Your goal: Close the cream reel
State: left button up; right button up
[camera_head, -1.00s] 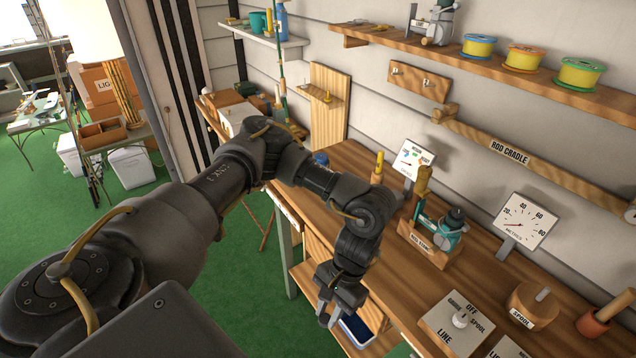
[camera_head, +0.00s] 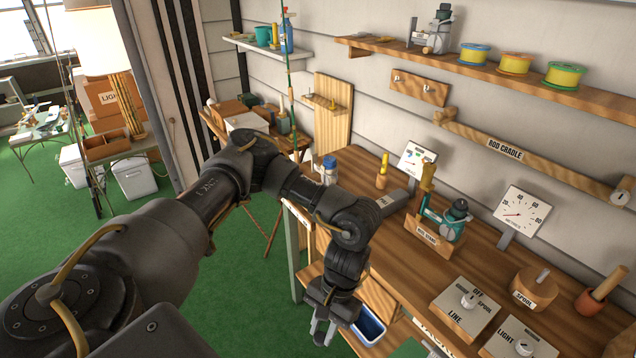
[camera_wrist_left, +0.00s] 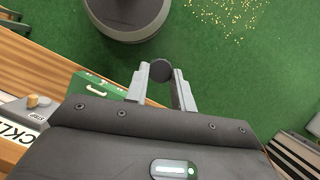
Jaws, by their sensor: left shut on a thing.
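My left gripper (camera_head: 323,330) hangs low in front of the workbench in the head view. In the left wrist view, its two pale fingers (camera_wrist_left: 160,88) are shut on a small dark round piece (camera_wrist_left: 160,70); I cannot tell what it belongs to. A pale grey reel (camera_head: 434,38) stands on the upper wall shelf, far from the gripper; I cannot tell whether it is the cream reel. A teal reel (camera_head: 449,222) sits in a wooden rod stand (camera_head: 428,240) on the bench, right of and above the gripper. My right gripper does not show.
The workbench (camera_head: 465,265) carries a line switch box (camera_head: 466,306), a spool block (camera_head: 534,288) and dials. A blue tray (camera_head: 368,326) lies below the bench edge near the gripper. A green box (camera_wrist_left: 98,90) shows in the left wrist view.

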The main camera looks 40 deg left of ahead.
aim_at(315, 167)
jog(key=k, duration=0.2)
jog(key=u, duration=2.55)
jog(key=i, duration=2.55)
jog(key=z, duration=3.1)
